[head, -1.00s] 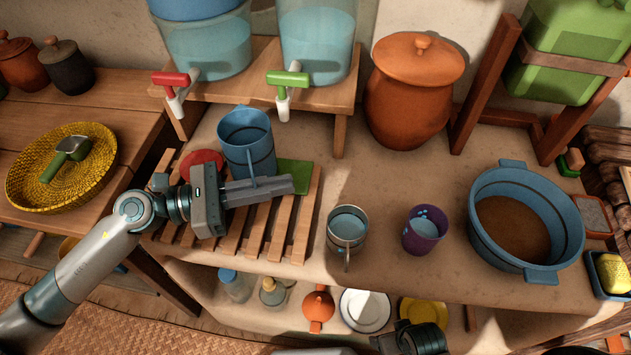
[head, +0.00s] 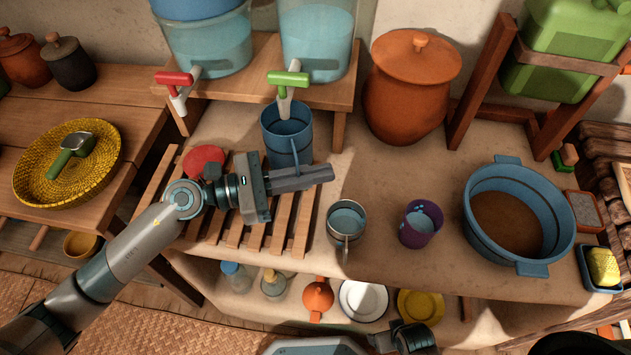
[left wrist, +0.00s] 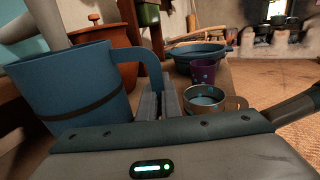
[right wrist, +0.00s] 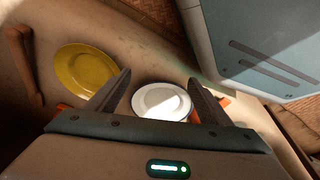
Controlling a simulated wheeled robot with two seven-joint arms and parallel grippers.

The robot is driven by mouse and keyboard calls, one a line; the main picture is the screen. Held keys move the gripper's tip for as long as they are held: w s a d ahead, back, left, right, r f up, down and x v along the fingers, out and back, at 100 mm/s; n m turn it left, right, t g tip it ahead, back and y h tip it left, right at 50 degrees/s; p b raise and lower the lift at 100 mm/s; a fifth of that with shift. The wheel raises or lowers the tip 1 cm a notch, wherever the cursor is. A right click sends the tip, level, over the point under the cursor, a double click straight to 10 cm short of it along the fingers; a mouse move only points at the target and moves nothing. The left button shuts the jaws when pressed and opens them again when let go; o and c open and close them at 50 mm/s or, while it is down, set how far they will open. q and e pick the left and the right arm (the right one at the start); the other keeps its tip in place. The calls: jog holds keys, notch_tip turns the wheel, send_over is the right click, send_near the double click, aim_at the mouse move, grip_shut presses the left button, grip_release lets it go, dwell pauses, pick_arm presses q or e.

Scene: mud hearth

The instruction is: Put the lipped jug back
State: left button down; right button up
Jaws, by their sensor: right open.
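The blue lipped jug (head: 287,137) with a dark band is upright above or on the right part of the slatted rack, in front of the green-handled tap. I cannot tell whether its base touches. My left gripper (head: 328,173) is shut on the jug's handle; the jug fills the left of the left wrist view (left wrist: 70,90), its handle coming down between the fingers (left wrist: 160,105). The green square pad is hidden now. My right gripper (right wrist: 160,85) is open and empty, low by the shelf under the counter.
A red round pad (head: 203,160) lies on the slatted rack (head: 275,228). A metal mug (head: 346,222), a purple cup (head: 420,223) and a blue basin (head: 520,218) stand to the right. The dispenser bench (head: 335,90) is behind. Plates (head: 363,300) are on the lower shelf.

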pick_arm(q)
notch_tip(320, 180, down, 2)
jog(key=shift+f, duration=0.75)
pick_arm(e)
jog(key=shift+w+a+r, duration=0.1)
jog(key=shift+w+r, duration=0.1)
jog(key=shift+r, duration=0.35)
pick_arm(q)
jog(key=shift+b, duration=0.3)
pick_arm(e)
jog(key=shift+f, duration=0.1)
pick_arm(q)
jog(key=shift+f, duration=0.15)
pick_arm(e)
jog(key=shift+r, duration=0.2)
pick_arm(q)
jog(key=c, duration=2.4)
grip_release()
jog(key=o, duration=0.4)
pick_arm(e)
jog(key=shift+w+r, duration=0.2)
jog(key=shift+r, duration=0.1)
jog(key=shift+s, duration=0.1)
